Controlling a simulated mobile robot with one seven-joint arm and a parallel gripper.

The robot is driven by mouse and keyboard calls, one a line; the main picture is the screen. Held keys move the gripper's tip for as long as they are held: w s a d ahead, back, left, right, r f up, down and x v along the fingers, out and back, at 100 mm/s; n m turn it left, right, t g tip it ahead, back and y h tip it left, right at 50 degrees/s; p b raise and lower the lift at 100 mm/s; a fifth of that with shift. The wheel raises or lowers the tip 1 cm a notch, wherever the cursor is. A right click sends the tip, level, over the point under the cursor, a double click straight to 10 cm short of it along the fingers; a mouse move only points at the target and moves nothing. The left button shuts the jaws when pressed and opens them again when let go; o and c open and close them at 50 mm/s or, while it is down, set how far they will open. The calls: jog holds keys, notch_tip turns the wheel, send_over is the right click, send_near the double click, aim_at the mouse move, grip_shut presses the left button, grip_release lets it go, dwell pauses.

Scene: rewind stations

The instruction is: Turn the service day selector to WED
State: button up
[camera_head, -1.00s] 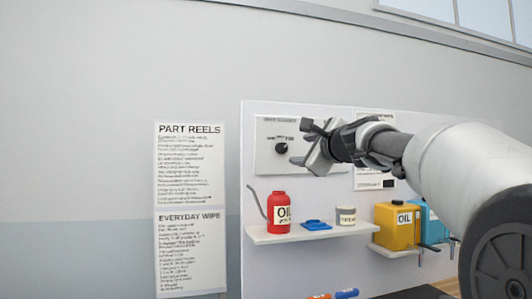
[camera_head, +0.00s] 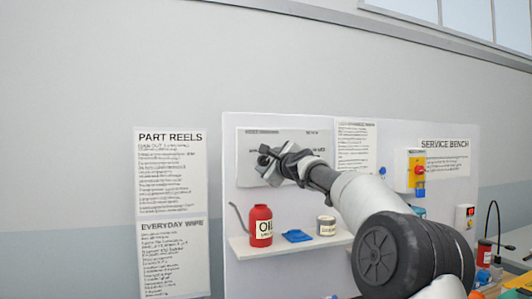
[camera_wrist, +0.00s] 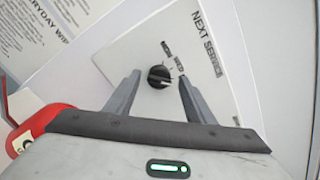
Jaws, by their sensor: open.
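The service day selector is a black round knob (camera_wrist: 159,76) on a white panel (camera_wrist: 205,40), seen in the wrist view with day labels above it, of which MON and WED seem readable, and "NEXT SERVICE" to the right. A light mark shows on the knob; which label it points at is unclear. In the wrist view my gripper (camera_wrist: 157,92) is open, its two fingers on either side below the knob, with no contact visible. In the head view my gripper (camera_head: 272,163) is in front of the panel (camera_head: 247,148) and hides the knob.
A red oil can (camera_head: 260,228), a blue item (camera_head: 297,236) and a small tin (camera_head: 326,226) stand on a shelf (camera_head: 240,246) below. A yellow box with a red switch (camera_head: 416,170) is to the right. Wall signs (camera_head: 172,175) are at left.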

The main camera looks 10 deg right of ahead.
jog(key=shift+w+a, duration=0.15)
jog(key=shift+w, duration=0.45)
jog(key=c, duration=1)
